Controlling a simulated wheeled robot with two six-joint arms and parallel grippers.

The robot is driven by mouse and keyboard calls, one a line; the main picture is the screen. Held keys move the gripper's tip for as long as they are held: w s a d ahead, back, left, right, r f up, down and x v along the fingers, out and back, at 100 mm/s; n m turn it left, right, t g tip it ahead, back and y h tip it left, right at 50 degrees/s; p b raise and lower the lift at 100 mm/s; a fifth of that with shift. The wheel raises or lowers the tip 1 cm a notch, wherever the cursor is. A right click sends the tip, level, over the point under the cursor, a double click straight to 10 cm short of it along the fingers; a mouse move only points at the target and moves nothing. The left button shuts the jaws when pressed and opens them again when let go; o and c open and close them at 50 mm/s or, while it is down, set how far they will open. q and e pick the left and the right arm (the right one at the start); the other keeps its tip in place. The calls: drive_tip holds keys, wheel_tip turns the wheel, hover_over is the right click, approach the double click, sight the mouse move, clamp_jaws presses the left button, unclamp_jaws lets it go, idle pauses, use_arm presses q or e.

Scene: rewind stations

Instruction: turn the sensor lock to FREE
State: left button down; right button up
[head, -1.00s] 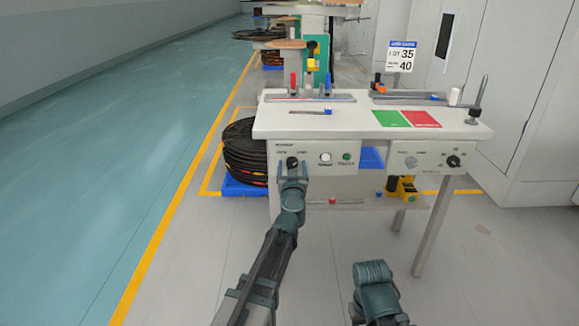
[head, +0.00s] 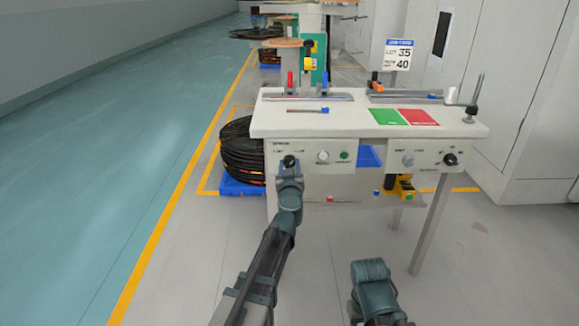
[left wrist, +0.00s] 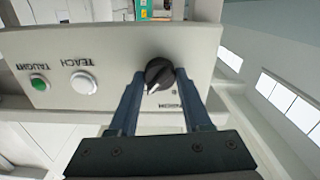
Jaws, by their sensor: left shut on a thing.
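The sensor lock is a black round knob (head: 289,160) at the left end of the table's front panel. It also shows in the left wrist view (left wrist: 158,72), which sees the panel upside down. Its white pointer mark points down and slightly left in that picture. My left gripper (head: 289,172) is at the knob. In the left wrist view its two fingers (left wrist: 158,84) stand on either side of the knob, shut on it. The labels around the knob are partly hidden and too small to read. My right arm shows at the bottom, but its gripper is out of view.
Right of the knob are a white TEACH button (left wrist: 83,83) and a green TAUGHT button (left wrist: 39,83). Another black knob (head: 450,159) is at the panel's right end. Green (head: 390,116) and red (head: 417,117) patches lie on the tabletop. Black coils (head: 240,150) stand at left.

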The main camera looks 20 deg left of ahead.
use_arm(q)
drive_tip(key=n, duration=0.8)
drive_tip(key=shift+n, duration=0.4)
drive_tip(key=n, duration=0.4)
drive_tip(key=shift+n, duration=2.1)
drive_tip(key=shift+c, duration=1.7)
unclamp_jaws()
